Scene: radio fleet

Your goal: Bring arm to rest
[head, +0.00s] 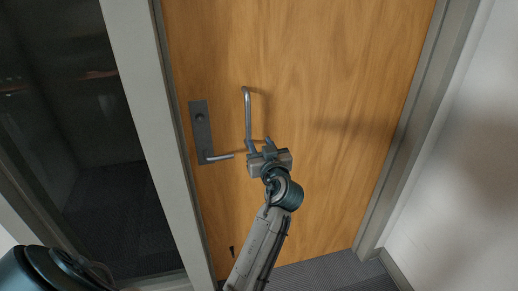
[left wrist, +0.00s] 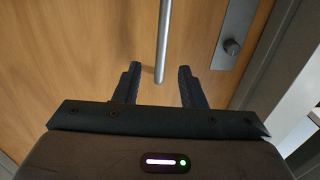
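My left gripper (head: 260,147) is in front of the wooden door, at the lower end of a vertical metal pull bar (head: 247,115). In the left wrist view its two fingers (left wrist: 159,70) are open and spread apart. The pull bar (left wrist: 162,40) shows in the gap between them, with clear space on both sides. I cannot tell how deep the bar sits between the fingers. My right gripper is in neither view.
The wooden door (head: 320,60) stands shut in a grey frame (head: 160,120). A dark lock plate (head: 200,122) with a lever handle (head: 220,157) is left of the gripper. A dark glass panel (head: 75,120) is at left, a white wall (head: 470,150) at right.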

